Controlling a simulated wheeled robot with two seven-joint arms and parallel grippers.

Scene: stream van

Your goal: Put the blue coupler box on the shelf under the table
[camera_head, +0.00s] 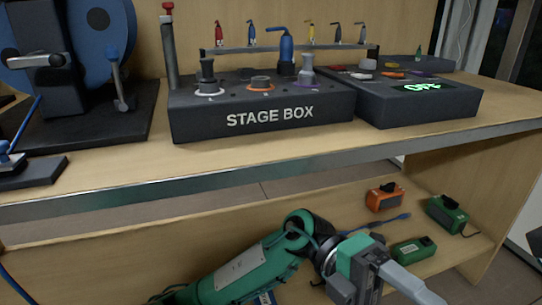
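I cannot make out a whole blue coupler box. A blue cable with a blue plug (390,220) lies over the shelf and runs left behind my arm. A small blue patch (265,298) shows under the arm at the bottom edge; I cannot tell what it is. The shelf under the table (350,209) holds an orange box (384,197) and two green boxes (447,213) (412,250). My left arm reaches in below the tabletop from the bottom left. Its gripper (412,285) is at the bottom, in front of the shelf; its fingertips are not clear. My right gripper is not in view.
The tabletop's metal front edge (200,183) runs above my arm. On the table stand the stage box (200,127), a dark unit with a green display (440,108) and a blue reel (105,35). A wooden side panel (495,180) closes the right.

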